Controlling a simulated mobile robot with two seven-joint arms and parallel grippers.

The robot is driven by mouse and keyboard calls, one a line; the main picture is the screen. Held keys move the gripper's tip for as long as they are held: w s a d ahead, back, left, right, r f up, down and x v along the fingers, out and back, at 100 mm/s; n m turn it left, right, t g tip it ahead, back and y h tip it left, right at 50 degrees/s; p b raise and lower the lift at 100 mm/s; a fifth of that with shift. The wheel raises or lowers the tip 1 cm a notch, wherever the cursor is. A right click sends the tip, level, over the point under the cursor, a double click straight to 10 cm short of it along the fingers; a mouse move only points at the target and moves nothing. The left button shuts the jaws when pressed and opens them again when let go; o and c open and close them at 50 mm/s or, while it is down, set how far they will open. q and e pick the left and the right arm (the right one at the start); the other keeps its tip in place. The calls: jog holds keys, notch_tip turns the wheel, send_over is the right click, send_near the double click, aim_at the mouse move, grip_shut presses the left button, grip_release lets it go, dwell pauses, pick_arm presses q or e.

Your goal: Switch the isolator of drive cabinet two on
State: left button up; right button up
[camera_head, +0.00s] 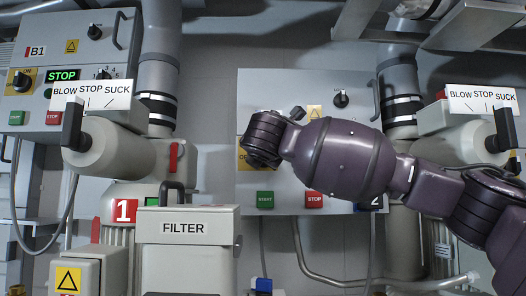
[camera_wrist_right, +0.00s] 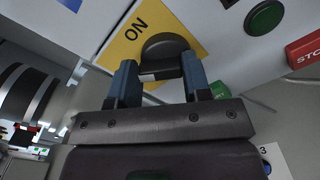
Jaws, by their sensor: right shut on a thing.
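The middle drive cabinet (camera_head: 256,90) is a light grey box behind my right arm. A sign with a "2" (camera_head: 375,203) shows by its lower right corner. Its isolator is a black rotary knob (camera_wrist_right: 165,46) on a yellow plate (camera_wrist_right: 124,42) marked ON, seen in the right wrist view. My right gripper (camera_wrist_right: 160,78) is shut on this knob, one blue-grey finger on each side. How far the knob is turned is hard to tell. In the head view my right wrist covers the knob and most of the yellow plate (camera_head: 242,162). My left gripper is not in view.
A green START button (camera_head: 265,200) and a red STOP button (camera_head: 314,198) sit below my forearm. Cabinet B1 (camera_head: 122,38) is at the upper left. Blower 1 (camera_head: 115,150) and a filter box (camera_head: 186,225) stand left; another blower (camera_head: 440,140) stands right.

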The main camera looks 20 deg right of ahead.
jog(key=shift+d+f+m+b, duration=0.1)
jog(key=shift+m+b, duration=0.1)
jog(key=shift+m, duration=1.65)
jog(key=shift+d+m+b, duration=0.1)
jog(key=shift+m+b, duration=0.05)
jog(key=shift+m, duration=1.65)
jog(key=shift+d+f+m+b, duration=0.1)
jog(key=shift+m+b, duration=0.1)
jog(key=shift+m, duration=1.65)
jog(key=o, duration=0.9)
jog(key=shift+s+r, duration=0.1)
